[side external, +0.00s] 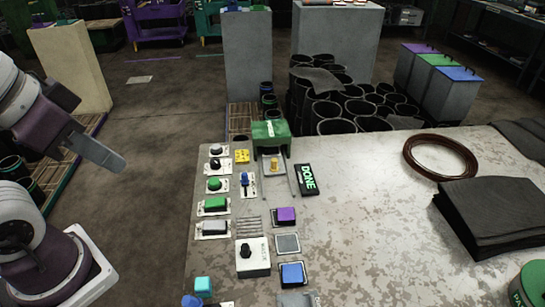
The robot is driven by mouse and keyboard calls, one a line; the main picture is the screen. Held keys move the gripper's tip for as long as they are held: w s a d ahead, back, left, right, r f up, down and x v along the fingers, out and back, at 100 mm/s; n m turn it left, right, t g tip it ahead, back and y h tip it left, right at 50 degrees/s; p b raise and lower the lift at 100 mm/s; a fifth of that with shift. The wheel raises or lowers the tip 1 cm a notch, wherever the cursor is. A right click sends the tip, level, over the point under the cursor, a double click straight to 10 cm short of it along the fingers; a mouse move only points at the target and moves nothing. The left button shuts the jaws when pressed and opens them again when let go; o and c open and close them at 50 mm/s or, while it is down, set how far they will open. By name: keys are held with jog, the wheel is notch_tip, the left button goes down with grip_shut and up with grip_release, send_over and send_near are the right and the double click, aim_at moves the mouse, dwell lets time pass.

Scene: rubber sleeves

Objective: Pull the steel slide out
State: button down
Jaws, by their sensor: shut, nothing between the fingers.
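The steel slide (265,173) appears to be the small grey plate with a yellow knob (273,165) at the front of a green housing (270,135). It lies on the table between two thin rails. How much of it is inside the housing is hidden. My gripper (116,165) is at the left, off the table's edge and well apart from the slide. It is shut and empty, pointing down to the right.
Several buttons and switches (215,204) line the table's left edge. A DONE block (308,179) lies right of the slide. A white dial box (252,256) stands in front. A brown ring (440,156) and black sheets (495,215) lie at right. The table's middle (370,230) is clear.

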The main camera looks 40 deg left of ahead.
jog(key=c, duration=1.9)
grip_release()
jog(key=shift+w, duration=0.1)
jog(key=o, duration=0.6)
jog(key=shift+n, duration=0.4)
jog(key=w, duration=0.2)
jog(key=w+r, duration=0.1)
jog(key=w, duration=0.4)
jog(key=shift+r, duration=0.35)
jog(key=n+g+y, duration=0.1)
jog(key=n, duration=0.2)
send_over(274, 159)
jog(key=s+d, duration=0.2)
jog(key=s, duration=0.5)
notch_tip(274, 159, down, 16)
jog(key=shift+n+y, duration=0.4)
jog(key=x, duration=1.2)
jog(key=d+x, duration=0.1)
jog(key=x, duration=0.5)
jog(key=shift+a+f, duration=0.1)
jog(key=shift+f, duration=0.1)
jog(key=shift+c, duration=0.5)
